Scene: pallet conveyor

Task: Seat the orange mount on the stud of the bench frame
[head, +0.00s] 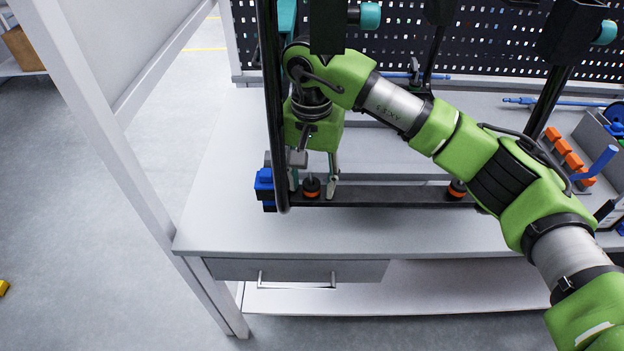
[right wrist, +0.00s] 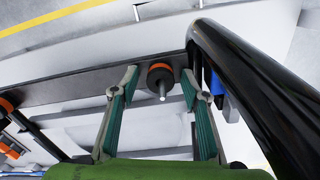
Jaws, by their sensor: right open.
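An orange mount (head: 312,194) with a black top sits on the lower black bar of the bench frame (head: 385,196), near its left post. In the right wrist view the same mount (right wrist: 160,74) shows end-on, with a pale metal stud sticking out of its middle. My right gripper (head: 313,184) points down over it. Its fingers are open, one on each side of the mount, with visible gaps, so it does not grip it. A second orange mount (head: 457,188) sits farther right on the bar, partly behind my right arm. My left gripper is not seen.
A blue part (head: 264,188) is at the foot of the frame's left post, close to my gripper. Several orange pieces (head: 572,160) stand in a row at the right of the white bench (head: 330,232). The bench's front strip is clear. A perforated panel (head: 480,40) stands behind.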

